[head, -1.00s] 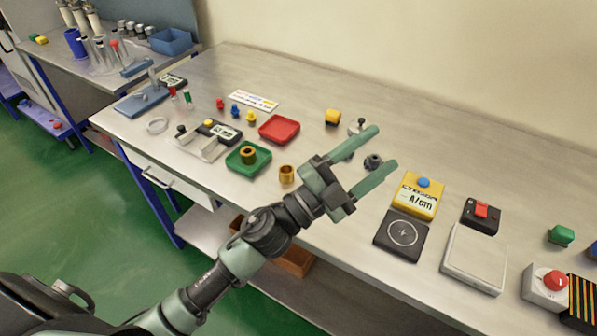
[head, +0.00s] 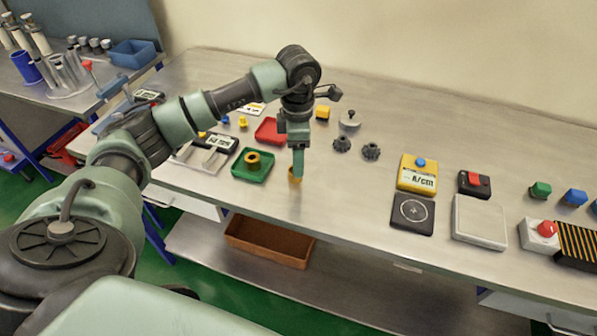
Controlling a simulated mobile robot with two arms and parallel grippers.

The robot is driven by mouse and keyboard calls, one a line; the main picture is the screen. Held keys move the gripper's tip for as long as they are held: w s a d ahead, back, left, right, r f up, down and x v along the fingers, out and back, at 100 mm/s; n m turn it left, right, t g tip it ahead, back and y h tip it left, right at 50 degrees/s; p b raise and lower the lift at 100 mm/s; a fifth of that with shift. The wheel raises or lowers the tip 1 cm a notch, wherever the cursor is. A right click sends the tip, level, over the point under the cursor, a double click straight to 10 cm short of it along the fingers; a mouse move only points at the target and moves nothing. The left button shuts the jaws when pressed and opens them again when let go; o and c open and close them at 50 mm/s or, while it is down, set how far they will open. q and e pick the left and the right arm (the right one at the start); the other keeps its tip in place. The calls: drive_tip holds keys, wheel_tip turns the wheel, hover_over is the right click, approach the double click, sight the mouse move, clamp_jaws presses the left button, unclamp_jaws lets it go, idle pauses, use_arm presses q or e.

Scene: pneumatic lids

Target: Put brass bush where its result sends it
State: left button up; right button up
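A brass bush (head: 292,178) stands on the bench near its front edge, partly hidden behind a finger of my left gripper (head: 297,175). The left gripper points straight down at this bush, with its fingertips at the bush's height. I see the fingers edge-on, so their gap is hidden. A second brass bush (head: 252,162) stands in the green tray (head: 240,171) to the left. The red tray (head: 268,133) lies behind, partly covered by my arm. A yellow meter (head: 416,175) reading A/cm or similar, with a blue button, stands to the right. My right gripper is not in view.
Two dark knobbed parts (head: 371,151) and a grey weight-like piece (head: 349,122) lie behind right. A black pad (head: 412,213), a pale plate (head: 479,221), a red switch (head: 474,184) and a red stop button (head: 547,229) stand right. Bench between bush and pad is clear.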

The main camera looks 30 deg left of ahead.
use_arm(q)
drive_tip(key=f+p, duration=0.1)
drive_tip(key=f, duration=0.1)
drive_tip(key=a+f+p, duration=0.1)
drive_tip(key=f, duration=0.1)
drive_tip(key=shift+f, duration=0.25)
drive_tip(key=shift+w+f, duration=0.1)
drive_tip(key=shift+f, duration=0.5)
clamp_jaws()
